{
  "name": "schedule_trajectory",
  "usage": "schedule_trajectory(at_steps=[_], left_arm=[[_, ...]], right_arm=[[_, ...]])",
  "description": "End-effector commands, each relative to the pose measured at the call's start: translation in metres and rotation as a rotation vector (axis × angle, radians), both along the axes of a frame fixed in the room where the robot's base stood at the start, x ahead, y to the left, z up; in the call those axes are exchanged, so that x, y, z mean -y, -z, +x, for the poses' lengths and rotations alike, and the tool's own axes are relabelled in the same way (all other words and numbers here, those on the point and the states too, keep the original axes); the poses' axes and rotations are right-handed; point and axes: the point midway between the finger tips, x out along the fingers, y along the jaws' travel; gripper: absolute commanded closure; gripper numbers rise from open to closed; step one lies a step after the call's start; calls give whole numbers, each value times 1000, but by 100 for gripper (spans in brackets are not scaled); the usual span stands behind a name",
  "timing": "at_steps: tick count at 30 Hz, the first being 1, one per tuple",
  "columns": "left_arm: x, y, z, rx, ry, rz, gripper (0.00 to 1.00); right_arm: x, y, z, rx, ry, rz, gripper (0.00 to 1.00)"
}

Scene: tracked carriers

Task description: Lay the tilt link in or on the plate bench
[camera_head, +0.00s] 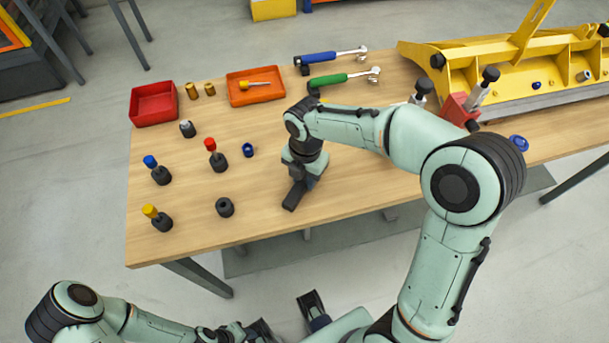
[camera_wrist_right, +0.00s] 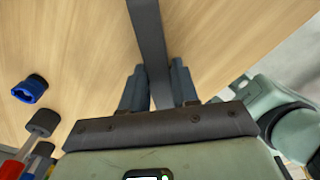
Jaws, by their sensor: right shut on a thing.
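My right gripper (camera_head: 304,181) is over the front part of the wooden bench top, which I take as the plate bench (camera_head: 340,190). It is shut on a dark grey flat bar, which I take as the tilt link (camera_head: 293,197). In the right wrist view the link (camera_wrist_right: 149,40) runs out from between the two blue-grey fingers (camera_wrist_right: 158,88), over bare wood. I cannot tell whether the link touches the bench. The gripper hides part of it. My left gripper (camera_head: 288,318) is low at the picture's bottom edge, off the bench, partly cut off; its jaws are unclear.
Several capped black-based pieces (camera_head: 160,172) and a black ring (camera_head: 225,207) stand left of the right gripper. A red bin (camera_head: 154,112), an orange tray (camera_head: 240,96) and two ratchets (camera_head: 335,82) are behind. A yellow frame (camera_head: 475,62) fills the back right. Wood ahead of my right forearm is bare.

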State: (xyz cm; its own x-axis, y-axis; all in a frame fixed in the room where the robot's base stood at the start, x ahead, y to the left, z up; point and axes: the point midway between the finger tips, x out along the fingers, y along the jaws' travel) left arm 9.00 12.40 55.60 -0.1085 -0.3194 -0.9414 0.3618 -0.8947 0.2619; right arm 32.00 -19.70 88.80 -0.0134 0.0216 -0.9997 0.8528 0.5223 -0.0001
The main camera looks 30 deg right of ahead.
Motion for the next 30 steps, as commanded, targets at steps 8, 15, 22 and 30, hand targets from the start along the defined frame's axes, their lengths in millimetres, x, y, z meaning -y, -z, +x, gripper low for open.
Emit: schedule_trajectory(at_steps=[8, 15, 22, 30], left_arm=[[0, 2, -1, -1, 0, 0, 62], [0, 1, 0, 0, 0, 0, 62], [0, -2, 0, 1, 0, 0, 62], [0, -10, 3, 3, 0, 0, 62]], right_arm=[[0, 3, 0, 2, 0, 0, 100], [0, 3, 0, 0, 0, 0, 45], [0, -4, 1, 2, 0, 0, 45], [1, -54, 2, 8, 0, 1, 45]])
